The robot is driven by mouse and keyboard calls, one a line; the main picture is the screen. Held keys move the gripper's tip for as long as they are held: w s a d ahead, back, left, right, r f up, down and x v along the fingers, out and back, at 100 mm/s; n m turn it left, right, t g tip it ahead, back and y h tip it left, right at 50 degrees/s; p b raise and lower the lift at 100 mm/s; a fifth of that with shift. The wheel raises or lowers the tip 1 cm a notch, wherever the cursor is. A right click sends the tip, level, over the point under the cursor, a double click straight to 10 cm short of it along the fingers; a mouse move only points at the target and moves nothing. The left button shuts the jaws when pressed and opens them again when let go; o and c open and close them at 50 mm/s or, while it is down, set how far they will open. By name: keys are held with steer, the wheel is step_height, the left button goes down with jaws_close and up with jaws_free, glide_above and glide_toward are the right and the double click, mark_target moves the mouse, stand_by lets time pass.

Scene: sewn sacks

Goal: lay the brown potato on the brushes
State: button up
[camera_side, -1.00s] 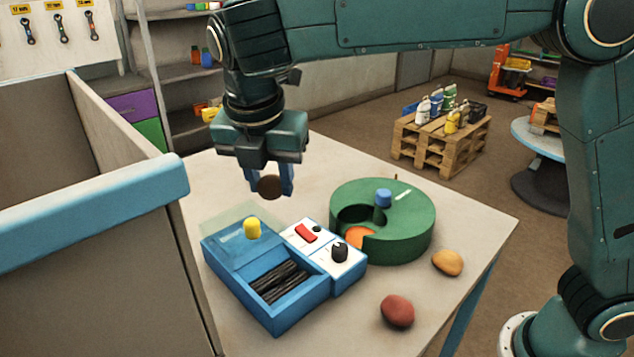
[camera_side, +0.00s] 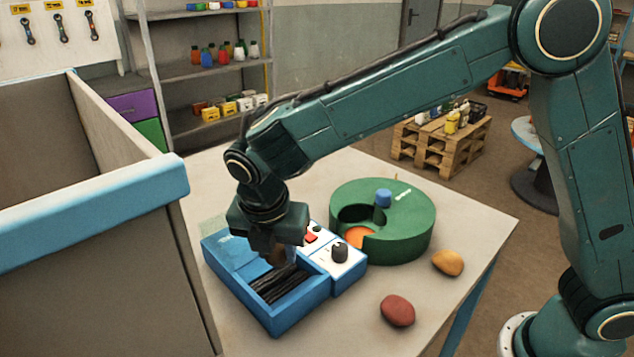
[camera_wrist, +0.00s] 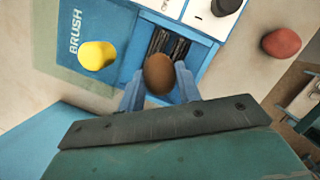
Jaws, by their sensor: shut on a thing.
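The brown potato (camera_wrist: 159,74) is between the fingers of my gripper (camera_wrist: 160,88) in the wrist view. In the side view the potato (camera_side: 277,257) is partly hidden under my gripper (camera_side: 280,250). My gripper is shut on it, pointing down at the far end of the brush well. The dark brushes (camera_side: 275,284) lie in the open well of the blue machine (camera_side: 290,318). They also show in the wrist view (camera_wrist: 168,44), just beyond the potato. I cannot tell whether the potato touches them.
A green drum (camera_side: 410,235) stands behind. A red potato (camera_side: 397,310) and a tan potato (camera_side: 447,262) lie on the table. A blue-rimmed wall (camera_side: 120,200) stands left.

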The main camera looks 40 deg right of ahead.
steer(key=shift+f, duration=2.15)
steer(key=shift+f, duration=0.15)
steer(key=o, duration=1)
steer(key=v, duration=1.2)
steer(key=shift+d+r, duration=0.1)
steer(key=shift+r, duration=0.1)
